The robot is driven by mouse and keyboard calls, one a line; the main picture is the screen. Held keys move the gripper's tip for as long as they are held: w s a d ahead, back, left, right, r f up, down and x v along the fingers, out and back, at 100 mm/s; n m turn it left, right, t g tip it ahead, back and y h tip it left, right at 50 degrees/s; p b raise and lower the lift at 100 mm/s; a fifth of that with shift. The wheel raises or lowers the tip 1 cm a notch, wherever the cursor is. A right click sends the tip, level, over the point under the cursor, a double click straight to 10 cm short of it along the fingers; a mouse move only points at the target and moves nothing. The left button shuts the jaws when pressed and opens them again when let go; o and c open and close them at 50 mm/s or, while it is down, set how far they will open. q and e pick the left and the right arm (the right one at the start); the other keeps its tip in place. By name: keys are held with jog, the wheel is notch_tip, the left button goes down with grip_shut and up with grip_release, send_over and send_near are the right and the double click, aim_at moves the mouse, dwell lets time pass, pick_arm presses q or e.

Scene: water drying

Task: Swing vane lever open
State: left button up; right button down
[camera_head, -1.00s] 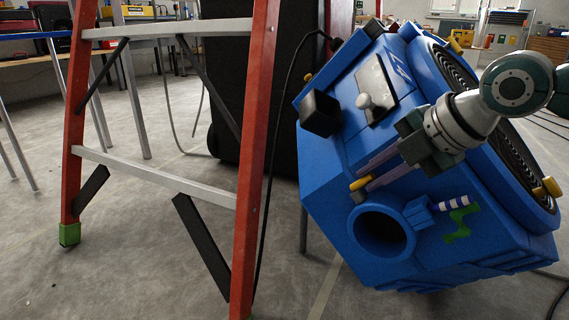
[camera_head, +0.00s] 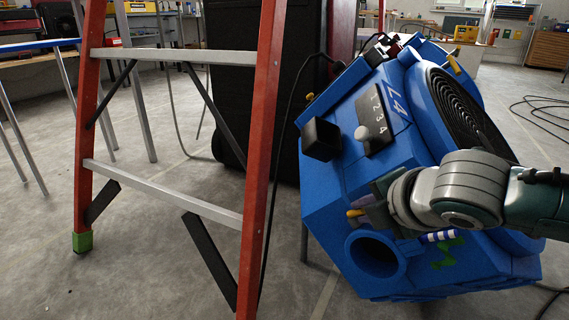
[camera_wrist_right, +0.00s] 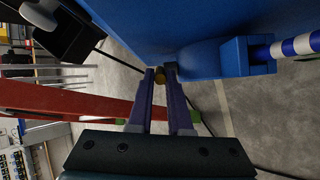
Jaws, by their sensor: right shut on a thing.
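The blue blower (camera_head: 335,185) stands tilted on the right, with a round open outlet (camera_head: 375,256) low on its front. A white-and-blue striped rod (camera_head: 438,236) sticks out beside the outlet; it also shows in the right wrist view (camera_wrist_right: 298,45), coming from a blue block. A yellow knob (camera_head: 355,213) sits above the outlet's left. My right gripper (camera_wrist_right: 160,76) has its purple fingers closed around the yellow knob. Which part is the vane lever is not clear. My wrist hides part of the blower's front. My left gripper is not in view.
A red stepladder (camera_head: 262,150) stands just left of the blower, with a black cable beside it. A large black case (camera_head: 235,90) stands behind. Grey floor is open at the front left.

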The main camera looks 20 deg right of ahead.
aim_at(351, 216)
jog(key=shift+s+a+f+m+h, duration=0.1)
jog(key=shift+a+f+m+h, duration=0.1)
jog(key=shift+a+m+h, duration=0.5)
jog(key=h, duration=0.1)
jog(key=h+b, duration=0.1)
jog(key=shift+a+f+t+h, duration=0.25)
jog(key=shift+f+t+h, duration=0.05)
jog(key=shift+f+t, duration=0.1)
jog(key=m+h+b, duration=0.1)
jog(key=h+b, duration=0.1)
jog(key=b, duration=0.1)
jog(key=a+f+m+h+b, duration=0.1)
jog(key=h+b, duration=0.2)
jog(key=b, duration=0.1)
jog(key=a+f+m+h+b, duration=0.1)
jog(key=h+b, duration=0.1)
jog(key=b, duration=0.2)
jog(key=shift+w+m+g+h, duration=0.3)
jog(key=shift+m+g+h, duration=0.1)
jog(key=shift+w+a+m+h+b, duration=0.15)
jog(key=shift+m+h+b, duration=0.25)
jog(key=shift+b, duration=0.45)
jog(key=shift+r, duration=0.1)
jog(key=c, duration=1.1)
grip_release()
